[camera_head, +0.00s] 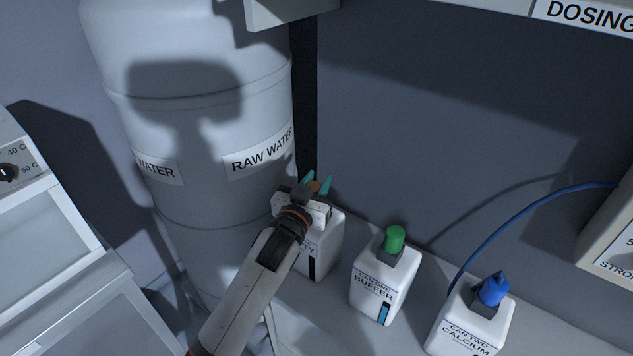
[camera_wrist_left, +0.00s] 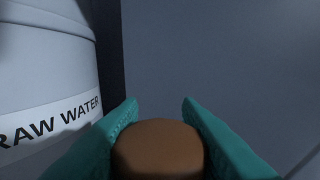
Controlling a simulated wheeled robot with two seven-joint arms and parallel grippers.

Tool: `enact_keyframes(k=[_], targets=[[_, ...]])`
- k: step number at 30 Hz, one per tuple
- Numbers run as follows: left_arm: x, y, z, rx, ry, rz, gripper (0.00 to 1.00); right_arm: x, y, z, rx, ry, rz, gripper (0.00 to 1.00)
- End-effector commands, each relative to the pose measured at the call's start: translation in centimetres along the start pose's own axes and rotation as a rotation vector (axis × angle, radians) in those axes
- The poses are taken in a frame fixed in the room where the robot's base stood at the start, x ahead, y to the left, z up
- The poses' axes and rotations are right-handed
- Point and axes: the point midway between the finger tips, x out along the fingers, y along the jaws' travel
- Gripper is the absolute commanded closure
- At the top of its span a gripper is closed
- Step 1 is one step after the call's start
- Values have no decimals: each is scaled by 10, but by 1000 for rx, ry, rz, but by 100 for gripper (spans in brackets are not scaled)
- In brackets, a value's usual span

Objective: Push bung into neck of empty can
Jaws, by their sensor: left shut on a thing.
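My left gripper (camera_head: 317,185) is above the empty can (camera_head: 322,252), a white can on the shelf beside the raw water drum; its label is partly covered by my arm. In the left wrist view, the teal fingers of my left gripper (camera_wrist_left: 160,125) are shut on a brown bung (camera_wrist_left: 158,148), one finger on each side. In the head view only a small bit of the bung (camera_head: 314,186) shows between the fingers. The can's neck is hidden behind my gripper, so I cannot tell whether the bung touches it. My right gripper is not in view.
The large raw water drum (camera_head: 200,110) stands close on the left. To the right are the buffer can (camera_head: 378,285) with a green cap and the calcium can (camera_head: 470,325) with a blue top and blue hose (camera_head: 510,223). A grey wall (camera_head: 450,120) is behind.

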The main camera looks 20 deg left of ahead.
Motion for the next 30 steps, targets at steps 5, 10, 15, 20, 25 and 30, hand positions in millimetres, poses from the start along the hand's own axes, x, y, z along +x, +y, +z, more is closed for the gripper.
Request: enact_keyframes(k=[5, 10, 15, 20, 25, 30], targets=[[0, 0, -4, 0, 0, 0, 92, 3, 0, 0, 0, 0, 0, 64], [0, 0, -8, 0, 0, 0, 92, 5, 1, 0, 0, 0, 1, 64], [0, 0, -11, 0, 0, 0, 92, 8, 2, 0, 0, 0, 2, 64], [0, 0, -12, 0, 0, 0, 92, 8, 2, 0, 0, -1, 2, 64], [0, 0, -12, 0, 0, 0, 51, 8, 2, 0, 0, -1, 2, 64], [0, 0, -12, 0, 0, 0, 43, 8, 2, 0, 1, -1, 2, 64]])
